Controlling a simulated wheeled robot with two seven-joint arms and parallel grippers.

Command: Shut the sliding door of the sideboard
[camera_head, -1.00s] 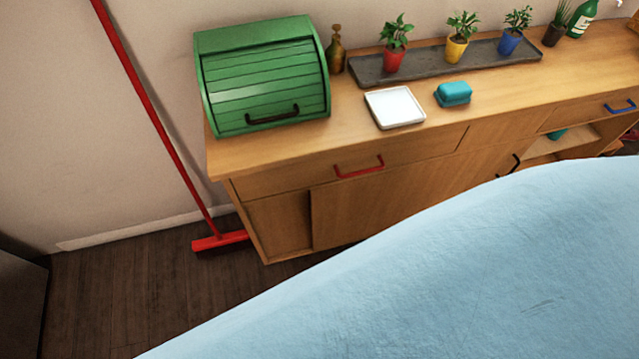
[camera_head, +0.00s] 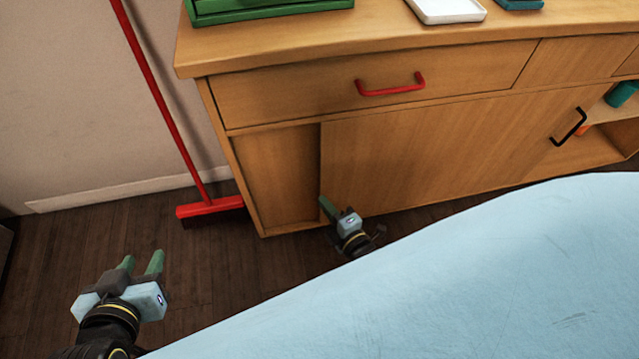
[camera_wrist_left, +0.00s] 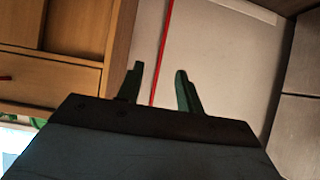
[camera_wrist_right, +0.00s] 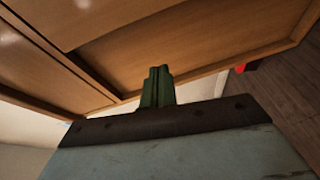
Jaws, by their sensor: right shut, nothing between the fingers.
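The sideboard's wooden sliding door (camera_head: 430,150) has a black bar handle (camera_head: 568,127) near its right end. An open compartment (camera_head: 590,150) shows to the right of it. To its left is a recessed wood panel (camera_head: 275,175). My right gripper (camera_head: 325,204) is low in front of the sideboard, by the door's left edge; its green fingers are together and empty. They also show in the right wrist view (camera_wrist_right: 158,72) close to the wood; contact cannot be told. My left gripper (camera_head: 142,260) is open and empty above the floor, left of the sideboard.
A drawer with a red handle (camera_head: 390,86) sits above the door. A red broom (camera_head: 208,207) leans against the wall left of the sideboard. A green bread box (camera_head: 265,10) and a white tray (camera_head: 446,9) stand on top. Dark floor is clear at the left.

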